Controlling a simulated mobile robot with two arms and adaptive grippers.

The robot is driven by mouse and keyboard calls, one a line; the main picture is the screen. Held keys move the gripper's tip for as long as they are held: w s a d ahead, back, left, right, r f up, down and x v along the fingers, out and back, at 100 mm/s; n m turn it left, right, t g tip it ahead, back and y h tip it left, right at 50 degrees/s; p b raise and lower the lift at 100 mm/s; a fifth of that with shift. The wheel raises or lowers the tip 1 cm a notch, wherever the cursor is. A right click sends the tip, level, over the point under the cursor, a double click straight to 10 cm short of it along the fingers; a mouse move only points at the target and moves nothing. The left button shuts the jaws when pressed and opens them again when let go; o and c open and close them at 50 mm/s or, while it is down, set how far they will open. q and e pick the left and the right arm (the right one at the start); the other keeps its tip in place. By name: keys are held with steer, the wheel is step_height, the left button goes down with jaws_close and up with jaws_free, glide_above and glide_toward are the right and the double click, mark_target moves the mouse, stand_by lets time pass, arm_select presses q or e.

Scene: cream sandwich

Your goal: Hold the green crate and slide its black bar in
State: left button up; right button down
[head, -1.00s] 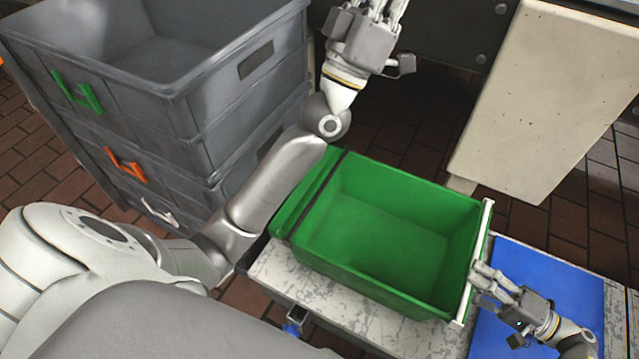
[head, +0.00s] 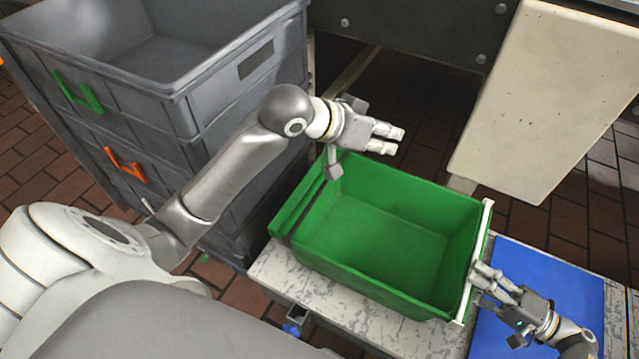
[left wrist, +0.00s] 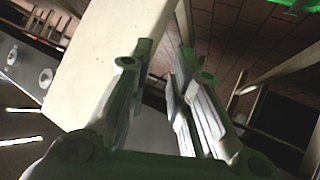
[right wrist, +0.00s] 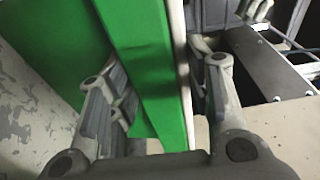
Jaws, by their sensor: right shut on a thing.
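The green crate (head: 375,237) stands upright and empty on a marbled bench. A black bar (head: 312,193) shows as a dark strip along its left end; how far it is in, I cannot tell. A white strip (head: 486,222) edges the right end. My right gripper (head: 477,277) is shut on the crate's right end wall, with the green wall (right wrist: 150,60) between its fingers in the right wrist view. My left gripper (head: 394,141) is open and empty above the crate's far left side, its fingers pointing right. It also shows in the left wrist view (left wrist: 163,50).
Grey stacked crates (head: 200,120) with coloured handles stand at the left. A cream panel (head: 550,90) is at the back right.

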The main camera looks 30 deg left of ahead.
arm_select(q)
steer(key=s+a+f+n+g+y, duration=0.1)
steer(key=s+a+f+g+y, duration=0.15)
steer(key=a+f, duration=0.2)
steer(key=n+g+y, duration=0.2)
steer(key=g+y, duration=0.1)
steer(key=y, duration=0.1)
glide_toward(321, 188)
steer(key=shift+t+h, duration=0.25)
steer(key=shift+t, duration=0.1)
steer(key=x, duration=0.8)
steer(key=shift+s+a, duration=0.2)
steer(key=shift+s, duration=0.05)
jaws_close()
